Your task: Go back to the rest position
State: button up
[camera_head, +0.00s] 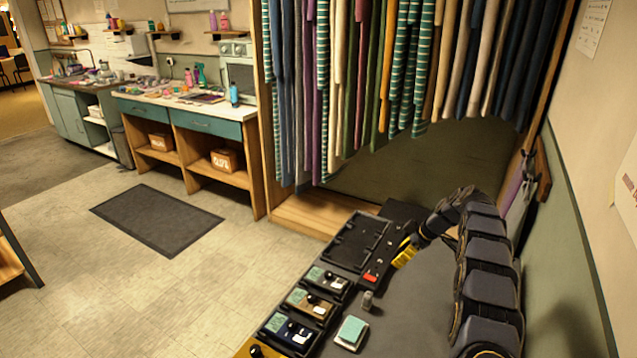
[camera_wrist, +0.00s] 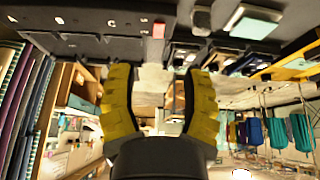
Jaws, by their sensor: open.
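My gripper (camera_head: 403,252) has yellow fingers and is beside the black panel with a red switch (camera_head: 371,277), at the far part of the grey table (camera_head: 405,318). In the wrist view my gripper (camera_wrist: 160,82) has its two fingers well apart, with nothing between them. My dark segmented arm arches up from the right side of the table and bends down to the gripper. Whether the fingers touch the panel cannot be told.
Several small knobbed modules (camera_head: 311,303) line the table's left edge. A small grey piece (camera_head: 367,300) and a teal-topped block (camera_head: 351,332) lie right of them. Hanging garments (camera_head: 385,70) are behind the table, and a wall (camera_head: 585,220) is close on the right.

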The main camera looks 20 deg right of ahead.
jog(key=s+a+r+m+g+h, duration=0.1)
jog(key=s+a+r+m+g, duration=0.1)
jog(key=s+a+r, duration=0.55)
jog(key=s+a+r+m+g, duration=0.15)
jog(key=s+a+r, duration=0.35)
jog(key=a+r, duration=0.5)
jog(key=s+a+m+g+h, duration=0.1)
jog(key=s+a, duration=0.3)
jog(key=s, duration=1.1)
jog(key=s+a+m+g+h, duration=0.1)
jog(key=s+a+m, duration=0.3)
jog(key=s, duration=1.1)
jog(key=shift+a+f+h, duration=0.3)
jog(key=shift+a+h, duration=0.2)
jog(key=shift+a, duration=0.2)
jog(key=shift+w+m, duration=0.1)
jog(key=shift+m, duration=0.15)
